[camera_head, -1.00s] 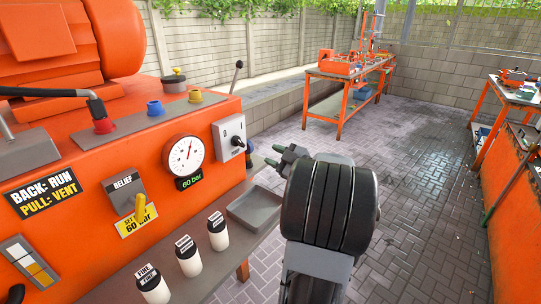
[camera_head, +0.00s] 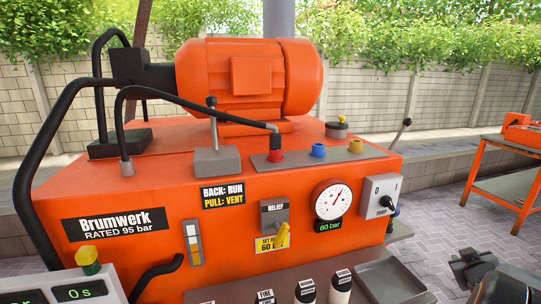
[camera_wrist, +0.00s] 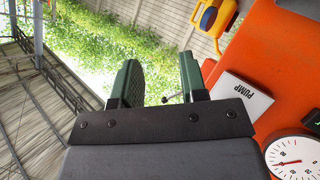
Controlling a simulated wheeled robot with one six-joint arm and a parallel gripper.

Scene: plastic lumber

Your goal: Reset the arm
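My gripper (camera_wrist: 160,82) shows in the wrist view with its two green fingers apart and only background between them. It is open and empty. In the head view, part of my gripper (camera_head: 463,266) and arm shows at the lower right corner, cut off by the frame edge. It is right of the orange Brumwerk machine (camera_head: 130,190).
The machine's shelf (camera_head: 235,287) carries several black-and-white bottles (camera_head: 340,286) and a grey tray (camera_head: 392,280) near my arm. A yellow relief handle (camera_head: 283,235) sticks out in front. An orange table (camera_head: 500,185) stands at the right. Paved floor (camera_head: 440,225) between is clear.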

